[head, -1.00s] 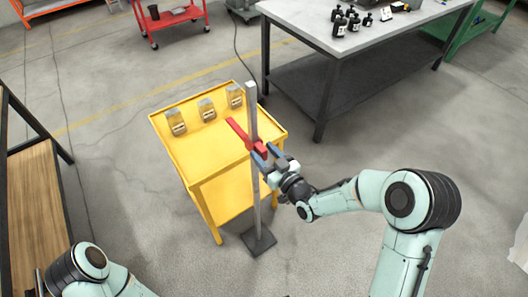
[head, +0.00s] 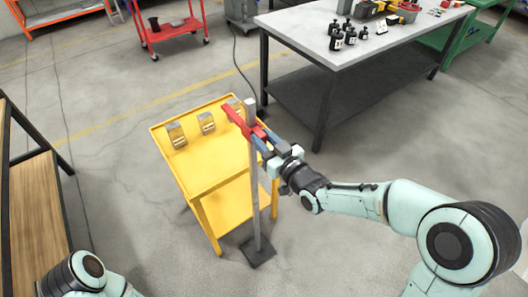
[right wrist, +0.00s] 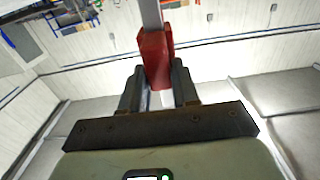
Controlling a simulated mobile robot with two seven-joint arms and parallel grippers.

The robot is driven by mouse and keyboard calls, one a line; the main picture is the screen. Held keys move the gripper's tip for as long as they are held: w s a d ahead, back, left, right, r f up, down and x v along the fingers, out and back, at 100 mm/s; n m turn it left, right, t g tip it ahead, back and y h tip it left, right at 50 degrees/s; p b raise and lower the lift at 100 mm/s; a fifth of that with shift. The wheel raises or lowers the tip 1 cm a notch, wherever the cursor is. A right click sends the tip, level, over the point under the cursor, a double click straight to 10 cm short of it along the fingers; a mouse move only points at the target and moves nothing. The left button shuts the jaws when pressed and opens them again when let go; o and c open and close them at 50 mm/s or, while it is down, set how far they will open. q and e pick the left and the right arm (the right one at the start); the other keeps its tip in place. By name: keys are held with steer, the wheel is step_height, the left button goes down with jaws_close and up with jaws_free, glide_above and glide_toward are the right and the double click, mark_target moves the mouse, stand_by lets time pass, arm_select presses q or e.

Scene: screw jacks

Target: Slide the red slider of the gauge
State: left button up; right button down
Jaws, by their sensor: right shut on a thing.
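The gauge is a grey upright post (head: 255,200) on a dark square base (head: 258,250), standing on the floor at the front of a yellow table. Its red slider (head: 238,121) is near the top of the post, its long arm pointing back and left toward the table. My right gripper (head: 264,143) is shut on the slider from the right. In the right wrist view the red slider block (right wrist: 155,62) sits between the two dark fingers, with the post running above it. Only part of my left arm shows at the lower left; its gripper is out of view.
Three small metal jacks (head: 206,123) stand along the back of the yellow table (head: 195,175). A grey workbench (head: 345,50) with black items is behind at right. A wooden-shelved rack (head: 38,215) is at left. The floor between is clear.

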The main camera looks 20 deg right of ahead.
step_height(320, 180, up, 5)
steer(key=shift+f+p, duration=0.2)
steer(key=shift+p, duration=0.1)
steer(key=c, duration=1)
jaws_free()
steer(key=shift+o, duration=0.4)
steer(key=shift+f, duration=0.1)
steer(key=shift+s+d, duration=0.1)
steer(key=shift+s, duration=0.15)
steer(key=b+v, duration=0.1)
steer(key=v, duration=1.1)
steer(key=shift+s+b, duration=0.4)
